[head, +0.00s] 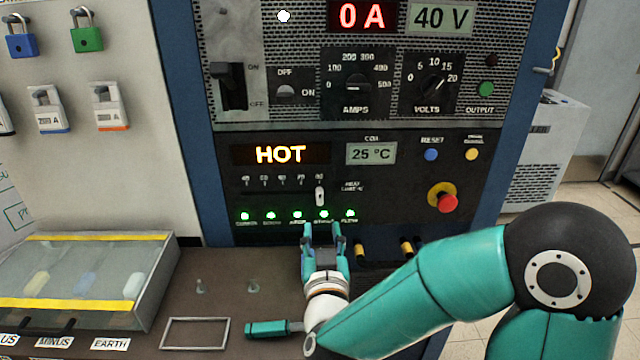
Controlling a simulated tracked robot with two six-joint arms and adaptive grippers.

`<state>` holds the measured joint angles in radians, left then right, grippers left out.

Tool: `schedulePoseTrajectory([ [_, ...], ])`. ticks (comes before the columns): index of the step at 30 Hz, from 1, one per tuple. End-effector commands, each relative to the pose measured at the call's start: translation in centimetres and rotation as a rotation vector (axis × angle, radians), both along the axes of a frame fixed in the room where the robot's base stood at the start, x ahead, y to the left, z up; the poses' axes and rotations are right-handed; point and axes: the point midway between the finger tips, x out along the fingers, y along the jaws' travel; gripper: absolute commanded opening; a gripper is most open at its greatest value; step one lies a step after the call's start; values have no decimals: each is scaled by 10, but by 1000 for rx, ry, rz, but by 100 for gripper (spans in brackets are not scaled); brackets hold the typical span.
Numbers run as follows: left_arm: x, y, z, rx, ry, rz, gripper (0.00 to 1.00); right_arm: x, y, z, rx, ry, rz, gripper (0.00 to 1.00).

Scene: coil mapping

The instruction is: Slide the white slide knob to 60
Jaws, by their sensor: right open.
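The white slide knob (320,196) sits on a horizontal slot in the black lower panel, near the slot's right end, below the last of several small scale marks. The numbers on the scale are too small to read surely. My right gripper (322,232) is open, fingers pointing up at the panel. In the picture its fingertips are just below the knob, level with the lower edge of the lamp row, and apart from the knob. Nothing is between its fingers. My left gripper is not in view.
A row of lit lamps (297,215) lies between slot and gripper. A red emergency button (446,201) is to the right. A clear-lidded box (85,280) stands at left on the bench. Yellow-banded plugs (407,248) are right of the gripper.

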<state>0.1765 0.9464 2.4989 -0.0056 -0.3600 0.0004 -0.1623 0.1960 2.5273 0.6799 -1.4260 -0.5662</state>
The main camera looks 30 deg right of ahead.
Motion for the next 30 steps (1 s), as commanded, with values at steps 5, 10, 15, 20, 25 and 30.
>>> schedulePoseTrajectory([
  [5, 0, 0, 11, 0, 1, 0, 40, 30, -22, 0, 3, 1, -5, 42],
  [10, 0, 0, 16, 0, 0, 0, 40, 61, -40, 0, 2, 0, -4, 42],
  [15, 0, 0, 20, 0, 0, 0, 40, 84, -53, 0, 3, 1, -2, 42],
  [20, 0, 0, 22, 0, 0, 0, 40, 95, -60, -1, 3, 1, -1, 42],
  [25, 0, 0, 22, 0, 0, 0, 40, 98, -62, -1, 2, 0, -1, 42],
  [30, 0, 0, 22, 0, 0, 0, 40, 98, -62, -1, 2, 0, -1, 42],
])
